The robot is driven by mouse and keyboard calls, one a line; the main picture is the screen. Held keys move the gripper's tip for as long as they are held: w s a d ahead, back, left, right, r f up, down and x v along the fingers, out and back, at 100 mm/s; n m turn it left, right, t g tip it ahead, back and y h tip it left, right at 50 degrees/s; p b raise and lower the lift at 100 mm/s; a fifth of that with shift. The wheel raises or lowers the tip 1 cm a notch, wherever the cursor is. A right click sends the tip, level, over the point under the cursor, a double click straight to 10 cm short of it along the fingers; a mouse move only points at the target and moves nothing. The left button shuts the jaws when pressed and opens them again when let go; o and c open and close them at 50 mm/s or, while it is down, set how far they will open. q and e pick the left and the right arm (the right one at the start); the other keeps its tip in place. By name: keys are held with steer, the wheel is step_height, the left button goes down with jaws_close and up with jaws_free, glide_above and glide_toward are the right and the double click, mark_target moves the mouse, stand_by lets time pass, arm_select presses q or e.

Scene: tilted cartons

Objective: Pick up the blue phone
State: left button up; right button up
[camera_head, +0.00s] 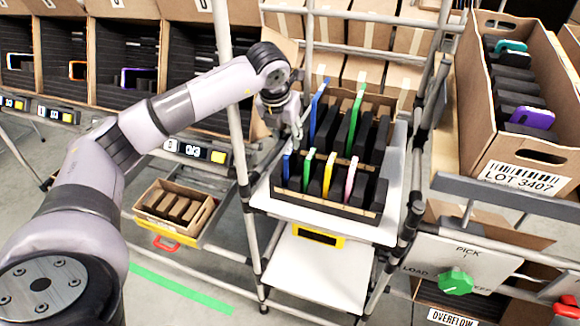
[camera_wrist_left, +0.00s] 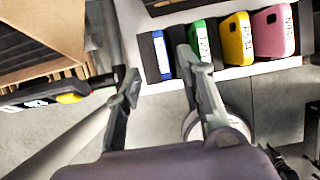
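A small blue phone (camera_head: 287,164) stands upright at the left end of the front row of a dark slotted rack (camera_head: 340,207). A longer blue phone (camera_head: 318,112) stands in the back row. My left gripper (camera_head: 299,128) is above the rack's left side, near both blue phones. In the left wrist view, my left gripper (camera_wrist_left: 159,68) is open and empty. A blue phone (camera_wrist_left: 162,55) with a white label shows between its fingertips there, apparently beyond them. Contact cannot be told. My right gripper is out of view.
Green (camera_head: 308,168), yellow (camera_head: 328,174) and pink (camera_head: 350,178) phones stand close to the right of the front blue phone. A green phone (camera_head: 355,122) stands in the back row. Metal posts (camera_head: 237,130) flank the rack. A carton (camera_head: 520,90) tilts at right.

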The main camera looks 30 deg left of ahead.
mark_target(290, 149)
arm_select(q)
steer(key=shift+x, duration=1.2)
steer(key=shift+w+f+p, duration=0.1)
steer(key=shift+f+p, duration=0.15)
steer(key=shift+p, duration=0.3)
steer(key=p+x, duration=0.1)
steer(key=x, duration=0.2)
steer(key=shift+f+p, duration=0.3)
steer(key=shift+f, duration=0.05)
steer(key=shift+w+f, duration=0.2)
steer(key=shift+f, duration=0.25)
steer(key=c, duration=0.8)
jaws_close()
steer(key=shift+r, duration=0.1)
